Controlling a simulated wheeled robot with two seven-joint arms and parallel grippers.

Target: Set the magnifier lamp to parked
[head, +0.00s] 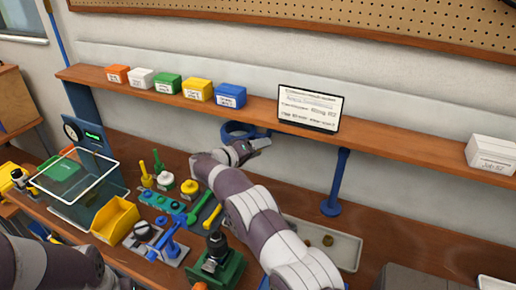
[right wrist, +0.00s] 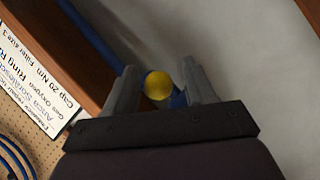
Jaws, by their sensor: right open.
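The magnifier lamp's blue ring head (head: 236,131) is under the shelf, behind my right gripper (head: 261,145); most of the lamp's arm is hidden. In the right wrist view, a round yellow knob (right wrist: 158,85) with a blue part (right wrist: 178,99) behind it sits between the two fingers of the right gripper (right wrist: 162,88). The fingers are open on either side of the knob; whether they touch it I cannot tell. A blue post (head: 337,180) stands on the bench to the right. Part of my left arm shows at lower left, but its gripper is out of view.
A wooden shelf (head: 385,137) runs above the bench, with colored boxes (head: 198,89), a screen (head: 309,108) and a white box (head: 491,155). Below are a clear bin (head: 80,185), a yellow bin (head: 116,219), a green-based fixture (head: 216,268) and a tray (head: 345,248).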

